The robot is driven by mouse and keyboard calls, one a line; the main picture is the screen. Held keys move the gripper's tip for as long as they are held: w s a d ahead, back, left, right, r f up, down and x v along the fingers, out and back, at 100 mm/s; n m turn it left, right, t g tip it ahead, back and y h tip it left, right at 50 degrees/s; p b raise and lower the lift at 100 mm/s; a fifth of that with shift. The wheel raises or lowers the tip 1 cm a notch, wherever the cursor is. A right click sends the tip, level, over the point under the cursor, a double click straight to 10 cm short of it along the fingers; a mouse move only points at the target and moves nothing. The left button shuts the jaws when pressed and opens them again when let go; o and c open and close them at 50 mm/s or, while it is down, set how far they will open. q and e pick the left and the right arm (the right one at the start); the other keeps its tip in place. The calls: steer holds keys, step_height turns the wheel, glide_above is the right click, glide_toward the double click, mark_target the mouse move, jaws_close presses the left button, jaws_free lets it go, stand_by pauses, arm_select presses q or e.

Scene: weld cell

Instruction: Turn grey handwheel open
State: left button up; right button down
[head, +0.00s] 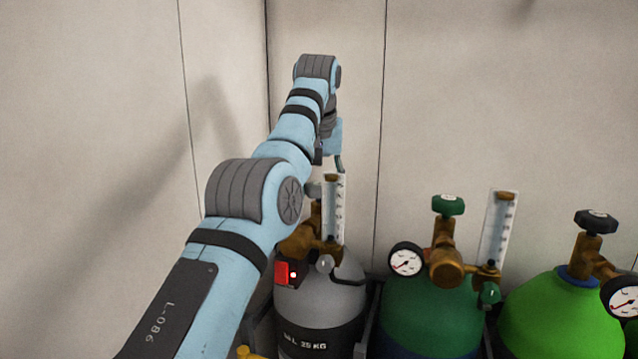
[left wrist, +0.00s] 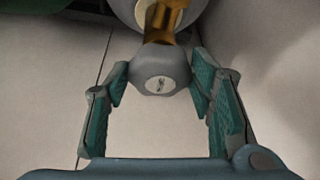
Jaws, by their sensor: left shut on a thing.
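The grey handwheel (left wrist: 158,78) sits between the two fingers of my left gripper (left wrist: 160,70) in the left wrist view, with a pad against each side. The gripper is shut on it. A brass valve stem (left wrist: 163,16) shows beyond the wheel. In the head view my left gripper (head: 329,163) reaches down from above to the wheel (head: 313,189), which is partly hidden by my arm. The wheel tops the brass valve (head: 301,240) of the grey cylinder (head: 322,292). My right gripper is not in view.
A clear flow tube (head: 334,212) stands close beside the grey valve. A dark green cylinder (head: 430,312) with a green handwheel (head: 447,205) and gauge (head: 405,260) is to the right. A bright green cylinder (head: 560,318) stands farther right. Walls close in behind and left.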

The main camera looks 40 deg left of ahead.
arm_select(q)
steer(key=n+p, duration=0.1)
steer(key=n+g+p, duration=0.1)
steer(key=n+p, duration=0.1)
steer(key=n+y+p, duration=0.1)
steer(key=shift+w+d+r+g, duration=0.15)
steer(key=shift+r+g, duration=0.15)
steer(key=shift+f+n+p, duration=0.2)
steer(key=shift+n+p, duration=0.1)
steer(key=shift+n, duration=0.1)
steer(key=shift+f, duration=0.1)
steer(key=o, duration=1.1)
steer(key=shift+c, duration=0.2)
steer(key=shift+o, duration=0.5)
steer(key=shift+w+a+f, duration=0.1)
steer(key=shift+a, duration=0.1)
